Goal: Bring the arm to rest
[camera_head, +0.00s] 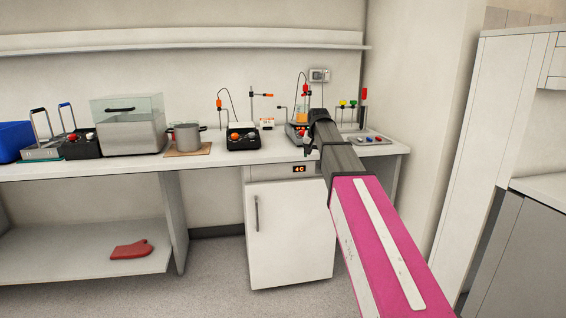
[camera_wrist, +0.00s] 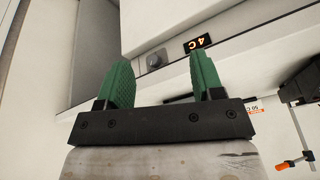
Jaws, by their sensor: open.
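My arm, pink and dark grey, reaches forward from the lower right in the head view. My gripper (camera_wrist: 163,82) shows in the wrist view with two green fingers spread apart and nothing between them. In the head view its end is small and dark near the right part of the bench, and its fingers are hard to make out there. The wrist view looks past the fingers at the white cabinet front and its orange "4 C" display (camera_wrist: 197,43).
The bench (camera_head: 225,150) carries a grey pot (camera_head: 186,137), a clear-lidded box (camera_head: 130,130), a black hotplate device (camera_head: 243,138) and a flask (camera_head: 302,116) by my arm's end. A white cooler (camera_head: 290,230) stands below. A red mitt (camera_head: 131,250) lies on the lower shelf. Floor ahead is clear.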

